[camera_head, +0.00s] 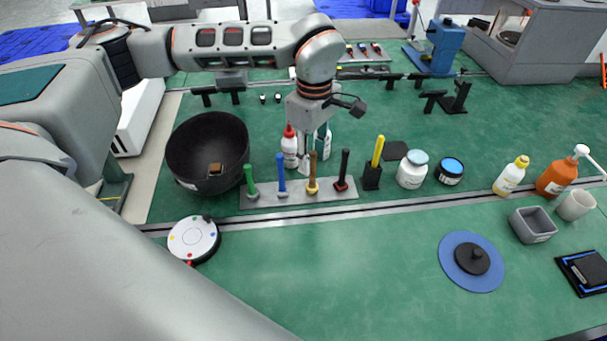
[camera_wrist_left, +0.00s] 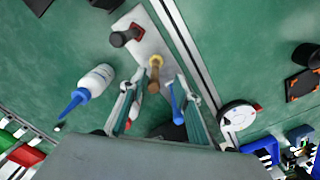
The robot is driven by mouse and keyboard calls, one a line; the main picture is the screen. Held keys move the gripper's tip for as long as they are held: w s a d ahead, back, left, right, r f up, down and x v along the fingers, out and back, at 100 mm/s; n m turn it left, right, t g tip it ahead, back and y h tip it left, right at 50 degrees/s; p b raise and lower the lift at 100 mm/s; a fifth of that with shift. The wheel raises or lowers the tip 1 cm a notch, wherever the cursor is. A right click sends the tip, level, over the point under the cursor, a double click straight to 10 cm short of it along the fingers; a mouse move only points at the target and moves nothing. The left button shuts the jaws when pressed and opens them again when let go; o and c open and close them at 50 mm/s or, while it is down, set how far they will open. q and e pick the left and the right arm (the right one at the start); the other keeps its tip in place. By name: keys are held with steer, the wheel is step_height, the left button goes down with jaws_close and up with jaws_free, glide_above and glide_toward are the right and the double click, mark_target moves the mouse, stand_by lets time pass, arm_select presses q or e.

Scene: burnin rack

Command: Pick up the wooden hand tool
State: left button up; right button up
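The wooden hand tool (camera_head: 313,172) has a brown handle and a yellow foot and stands upright in a grey rack (camera_head: 345,189). It also shows in the left wrist view (camera_wrist_left: 155,73). My left gripper (camera_head: 308,155) is above and just behind the rack. In the left wrist view its two fingers (camera_wrist_left: 154,86) are spread, with the wooden handle near the gap between their tips. I cannot tell whether either finger touches the handle. My right gripper is not in view.
In the rack stand a green tool (camera_head: 250,180), a blue tool (camera_head: 281,175) and a black tool (camera_head: 343,170). A red-capped bottle (camera_head: 289,147) stands close behind. A black bowl (camera_head: 180,180) is at the left.

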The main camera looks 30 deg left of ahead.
mark_target(312, 183)
arm_select(q)
steer(key=shift+f, duration=1.3)
steer(key=shift+w+a+f, duration=0.1)
steer(key=shift+w+f, duration=0.15)
steer(key=shift+f, duration=1.1)
steer(key=shift+w+f, duration=0.2)
steer(key=shift+f, duration=1.1)
jaws_close()
